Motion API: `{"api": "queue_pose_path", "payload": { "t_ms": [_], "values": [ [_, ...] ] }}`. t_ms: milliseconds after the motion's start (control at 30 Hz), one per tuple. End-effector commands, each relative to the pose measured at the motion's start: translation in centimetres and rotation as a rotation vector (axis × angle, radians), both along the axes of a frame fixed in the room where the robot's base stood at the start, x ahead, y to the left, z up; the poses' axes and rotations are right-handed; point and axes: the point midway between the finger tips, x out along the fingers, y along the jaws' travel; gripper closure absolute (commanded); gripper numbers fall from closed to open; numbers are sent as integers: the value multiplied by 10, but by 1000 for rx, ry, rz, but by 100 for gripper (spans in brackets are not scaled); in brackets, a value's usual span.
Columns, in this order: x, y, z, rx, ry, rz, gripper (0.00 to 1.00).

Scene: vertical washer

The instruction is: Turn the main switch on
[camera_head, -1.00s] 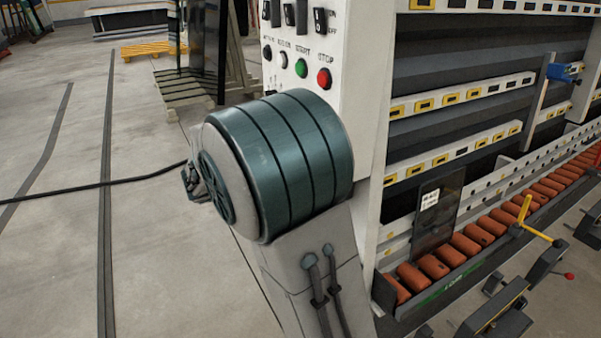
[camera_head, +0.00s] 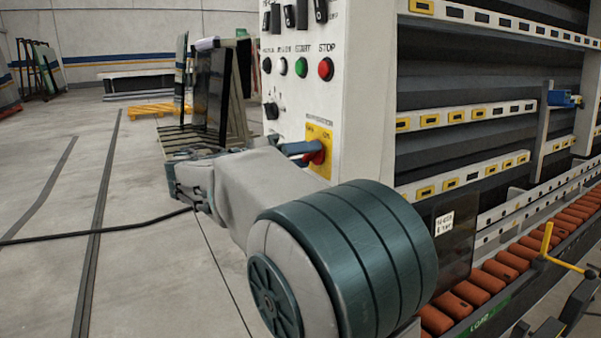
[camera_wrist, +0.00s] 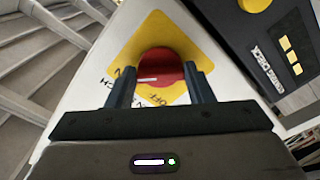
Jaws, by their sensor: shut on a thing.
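The main switch is a red rotary knob (camera_head: 318,157) on a yellow plate (camera_head: 323,136), low on the front of the white control panel. In the wrist view the red knob (camera_wrist: 160,64) sits between my two dark fingers, with the yellow plate (camera_wrist: 155,27) behind it. A pale line shows on the knob; part of the plate's lettering, including "OFF", is readable below it. My gripper (camera_wrist: 162,80) is shut on the knob. In the head view my gripper (camera_head: 302,149) reaches the knob from the left, and my arm hides the lower panel.
Above the switch are a green start button (camera_head: 301,67), a red stop button (camera_head: 326,69) and black switches (camera_head: 289,16). The washer's rack with orange rollers (camera_head: 507,264) stands at right. A black cable (camera_head: 100,228) crosses open floor at left.

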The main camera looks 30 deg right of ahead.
Motion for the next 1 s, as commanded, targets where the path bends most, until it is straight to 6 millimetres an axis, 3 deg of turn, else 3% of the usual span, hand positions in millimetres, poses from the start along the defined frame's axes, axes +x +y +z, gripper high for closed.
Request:
{"api": "queue_pose_path", "payload": {
  "t_ms": [633,667,733,1000],
  "values": [
    [0,1,-1,4,-53,1,76],
    [0,1,-1,4,-53,1,50],
    [0,1,-1,3,-53,0,31],
    [0,0,0,3,-52,1,31]
  ]
}}
